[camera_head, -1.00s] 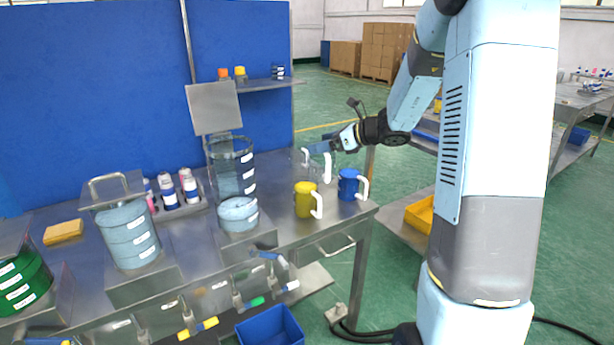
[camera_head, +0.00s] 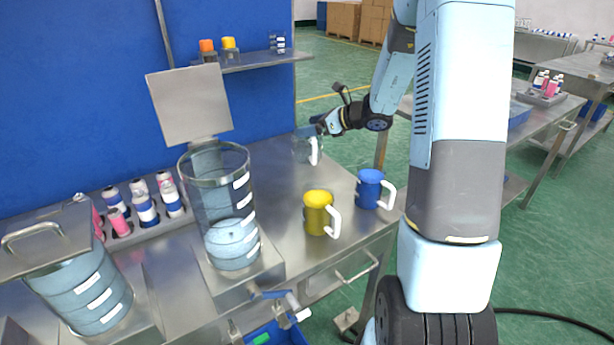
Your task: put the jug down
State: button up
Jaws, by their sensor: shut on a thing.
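A clear jug (camera_head: 303,150) with a white handle is at the far right part of the steel bench (camera_head: 285,185), near the back. My gripper (camera_head: 317,125) comes in from the right and is shut on the clear jug near its top. The fingertips are small and partly hidden in this view. The jug looks upright. I cannot tell whether its base touches the bench top. A yellow jug (camera_head: 318,213) and a blue jug (camera_head: 370,189), both with white handles, stand nearer the bench's front right edge.
A clear tank (camera_head: 208,190) with pale blue liquid and a raised lid (camera_head: 190,105) stands left of the jugs. A shelf (camera_head: 250,62) with orange- and yellow-capped bottles hangs behind. Bare bench lies between tank and clear jug.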

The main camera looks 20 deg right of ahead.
jog(key=f, duration=1)
jog(key=shift+w+d+f, duration=0.25)
jog(key=shift+w, duration=0.05)
jog(key=o, duration=1.8)
